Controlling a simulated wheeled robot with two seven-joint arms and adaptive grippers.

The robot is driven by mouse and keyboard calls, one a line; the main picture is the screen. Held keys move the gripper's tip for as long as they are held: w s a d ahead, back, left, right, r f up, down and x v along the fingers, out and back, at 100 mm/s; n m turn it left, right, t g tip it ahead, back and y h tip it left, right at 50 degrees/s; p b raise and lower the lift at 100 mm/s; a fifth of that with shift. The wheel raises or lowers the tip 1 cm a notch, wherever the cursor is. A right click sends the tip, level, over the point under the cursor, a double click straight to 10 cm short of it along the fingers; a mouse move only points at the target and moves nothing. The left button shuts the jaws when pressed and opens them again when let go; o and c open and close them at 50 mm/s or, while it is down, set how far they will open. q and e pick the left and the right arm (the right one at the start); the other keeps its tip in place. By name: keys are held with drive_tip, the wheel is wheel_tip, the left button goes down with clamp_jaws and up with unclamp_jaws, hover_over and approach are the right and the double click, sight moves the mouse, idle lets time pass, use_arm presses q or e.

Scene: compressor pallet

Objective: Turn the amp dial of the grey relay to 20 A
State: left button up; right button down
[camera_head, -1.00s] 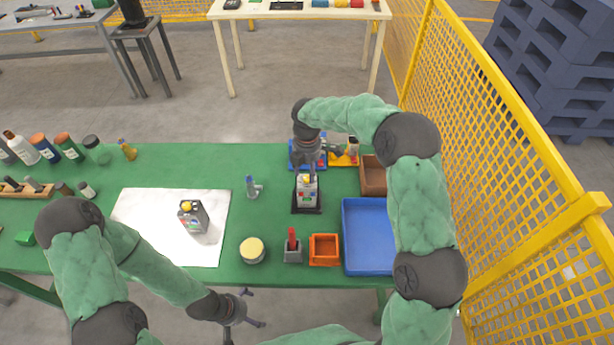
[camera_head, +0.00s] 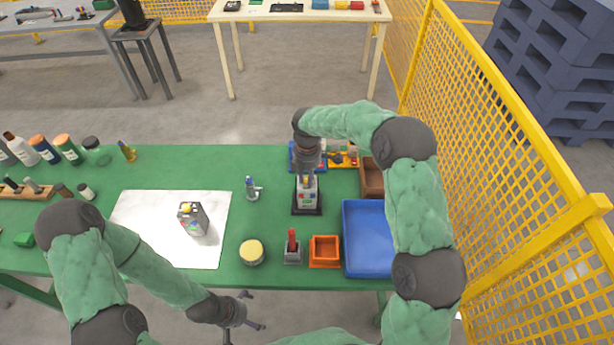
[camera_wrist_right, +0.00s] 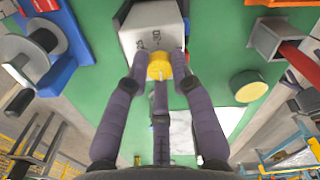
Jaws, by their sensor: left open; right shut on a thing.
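The grey relay (camera_head: 306,198) stands upright in a dark base (camera_head: 307,211) on the green table, with coloured marks on its front. My right gripper (camera_head: 306,178) is above it, pointing down. In the right wrist view, its fingers (camera_wrist_right: 160,62) are shut on the yellow dial (camera_wrist_right: 160,67) on the relay's top (camera_wrist_right: 150,32). Some scale markings show beside the dial, but I cannot read the setting. A second grey box-shaped unit (camera_head: 193,219) stands on the white sheet at the left. My left gripper (camera_head: 250,311) is open and empty, in front of the table's near edge.
A blue tray (camera_head: 368,238), an orange bin (camera_head: 324,251), a red-handled tool in a grey block (camera_head: 292,248) and a yellow-topped round tin (camera_head: 251,252) stand near the relay. A yellow mesh fence (camera_head: 500,130) runs along the right. The white sheet (camera_head: 140,215) is mostly clear.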

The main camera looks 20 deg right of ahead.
drive_tip(key=m+p, duration=0.1)
drive_tip(key=m, duration=0.2)
drive_tip(key=shift+m, duration=0.4)
drive_tip(key=m, duration=0.4)
drive_tip(key=shift+m, duration=0.3)
drive_tip(key=m, duration=0.4)
drive_tip(key=shift+m, duration=2.7)
idle(2.9)
drive_tip(key=c, duration=1.1)
unclamp_jaws()
drive_tip(key=shift+o, duration=0.2)
drive_tip(key=shift+r, duration=0.15)
